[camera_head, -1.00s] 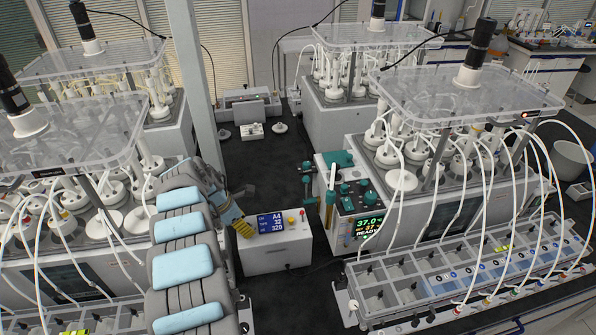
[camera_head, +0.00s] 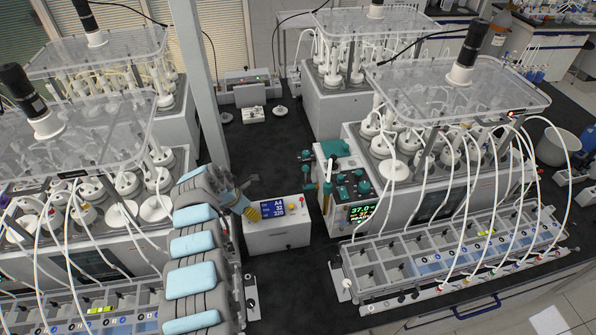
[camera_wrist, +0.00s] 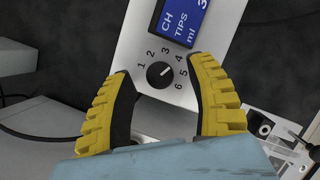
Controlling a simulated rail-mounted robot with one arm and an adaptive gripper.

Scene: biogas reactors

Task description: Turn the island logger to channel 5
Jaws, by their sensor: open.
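The island logger is a white box (camera_head: 290,238) with a blue screen (camera_head: 272,208) reading A4, 32, 320; it stands on the dark bench in the head view. In the wrist view its panel (camera_wrist: 213,50) shows a round black knob (camera_wrist: 160,76) ringed by the numbers 1 to 6. The knob's white mark points up and right, toward about 4. My gripper (camera_wrist: 158,68) is open, its two yellow-ridged fingers apart, with the knob between the tips in the picture. No contact with the knob shows. In the head view the gripper (camera_head: 252,212) is just left of the screen.
A reactor unit (camera_head: 450,160) with tubes and a sample rack (camera_head: 350,272) stands right of the logger. Another reactor (camera_head: 90,180) stands left, beside my arm. A grey post (camera_head: 195,80) rises behind my arm. Dark bench (camera_head: 255,150) behind the logger is mostly clear.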

